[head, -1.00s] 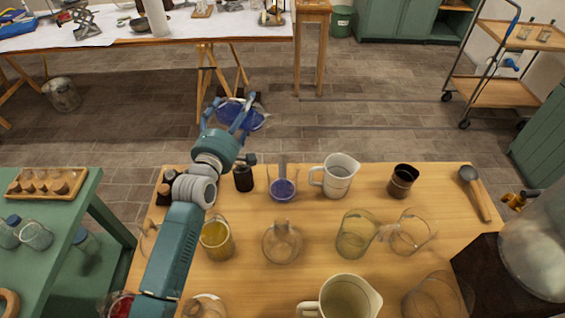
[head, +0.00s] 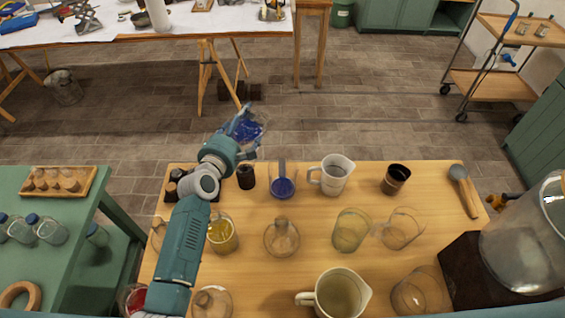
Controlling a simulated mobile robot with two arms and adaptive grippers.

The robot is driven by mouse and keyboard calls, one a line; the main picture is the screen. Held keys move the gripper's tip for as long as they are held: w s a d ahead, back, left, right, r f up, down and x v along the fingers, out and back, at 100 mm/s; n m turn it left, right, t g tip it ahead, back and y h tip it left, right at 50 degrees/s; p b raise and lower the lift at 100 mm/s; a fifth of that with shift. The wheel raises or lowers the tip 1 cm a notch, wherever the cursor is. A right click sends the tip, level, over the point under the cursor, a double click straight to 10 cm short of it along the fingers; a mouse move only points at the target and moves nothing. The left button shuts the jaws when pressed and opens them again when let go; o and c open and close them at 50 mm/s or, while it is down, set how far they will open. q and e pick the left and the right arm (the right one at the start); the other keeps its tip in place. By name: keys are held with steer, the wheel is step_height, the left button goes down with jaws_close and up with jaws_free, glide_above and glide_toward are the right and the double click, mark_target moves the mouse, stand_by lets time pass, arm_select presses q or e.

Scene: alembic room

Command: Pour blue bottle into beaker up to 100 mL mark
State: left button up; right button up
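My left gripper (head: 242,117) is at the back left, beyond the table's far edge in the picture. Its fingers are closed around a clear vessel with blue liquid, the blue bottle (head: 250,132); the fingers partly hide it and its exact tilt is unclear. A second glass vessel with blue liquid (head: 283,187) stands on the table. Clear glass beakers (head: 352,230) and (head: 402,228) stand right of centre; graduation marks are too small to read. Which one is the task's beaker I cannot tell. My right gripper is not in view.
The wooden table (head: 320,260) also holds a beaker with yellow liquid (head: 222,235), a clear flask (head: 282,237), a white jug (head: 332,174), a larger jug (head: 340,293), a dark cup (head: 396,178) and a ladle (head: 465,190). A large glass vessel (head: 525,240) stands at the right.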

mark_target(252, 134)
arm_select(q)
steer(key=shift+s+d+r+n+g+p, duration=0.15)
steer(key=shift+d+n+g+p, duration=0.15)
steer(key=shift+n+p, duration=0.5)
steer(key=shift+s+d+f+p, duration=0.15)
steer(key=shift+d+f+p, duration=0.05)
steer(key=shift+f+p, duration=0.25)
steer(key=shift+s+d+n+g+h+p, duration=0.25)
steer(key=shift+n+g+h+p, duration=0.2)
steer(key=shift+p, duration=0.55)
steer(key=shift+s+d+f+n+g+p, duration=0.1)
steer(key=shift+d+f+n+g+p, duration=0.05)
steer(key=shift+d+n+g+p, duration=0.15)
steer(key=n, duration=0.1)
steer(key=n+g+h, duration=0.1)
steer(key=n, duration=0.1)
steer(key=shift+s+d+f+g+h, duration=0.25)
steer(key=shift+s+d+f, duration=0.1)
steer(key=shift+a, duration=0.15)
